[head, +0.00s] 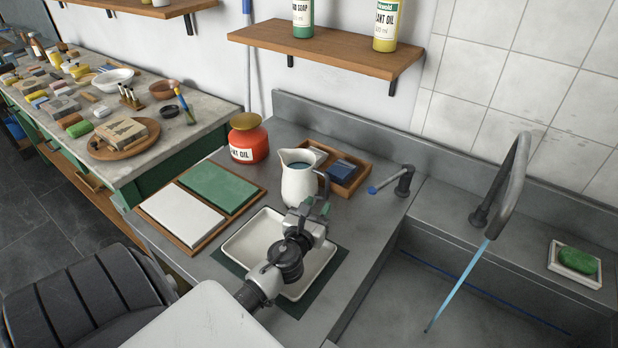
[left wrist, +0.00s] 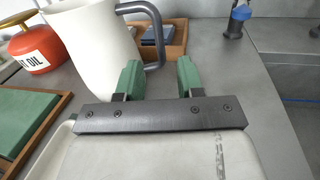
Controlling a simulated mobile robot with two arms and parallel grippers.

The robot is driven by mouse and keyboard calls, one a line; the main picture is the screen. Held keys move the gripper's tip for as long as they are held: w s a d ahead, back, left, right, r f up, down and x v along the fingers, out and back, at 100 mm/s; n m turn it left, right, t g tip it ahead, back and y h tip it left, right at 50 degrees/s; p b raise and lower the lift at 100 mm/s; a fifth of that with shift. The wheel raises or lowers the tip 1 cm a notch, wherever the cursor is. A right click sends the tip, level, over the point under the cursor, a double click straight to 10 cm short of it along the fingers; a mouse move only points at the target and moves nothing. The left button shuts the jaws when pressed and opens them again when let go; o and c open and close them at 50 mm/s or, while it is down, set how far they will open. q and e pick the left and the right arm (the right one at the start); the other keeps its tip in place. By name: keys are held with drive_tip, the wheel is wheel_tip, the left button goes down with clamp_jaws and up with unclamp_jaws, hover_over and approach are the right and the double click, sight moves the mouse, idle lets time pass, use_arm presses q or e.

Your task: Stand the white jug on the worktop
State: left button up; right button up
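The white jug (head: 297,184) is upright on the grey worktop (head: 345,215), just behind a shallow white tray, with bluish liquid inside. In the left wrist view the white jug (left wrist: 95,50) is at upper left, its dark grey handle (left wrist: 158,42) towards me. My left gripper (head: 312,207) is in front of the jug on its handle side. In the left wrist view my left gripper (left wrist: 158,80) has its green fingertips apart, with the lower handle showing beyond the gap and no contact visible. The jug's foot is partly hidden. My right gripper is not in view.
The white tray (head: 238,246) lies under my left gripper on a dark green mat. A red-orange oil container (head: 248,145), a wooden box (head: 347,186) and a board with green and white pads (head: 176,238) surround the jug. A sink with running water (head: 462,280) is right.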

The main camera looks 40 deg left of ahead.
use_arm(q)
drive_tip(key=v, duration=0.5)
drive_tip(key=shift+s+d+b, duration=0.1)
drive_tip(key=shift+s+b, duration=0.15)
drive_tip(key=shift+b, duration=0.1)
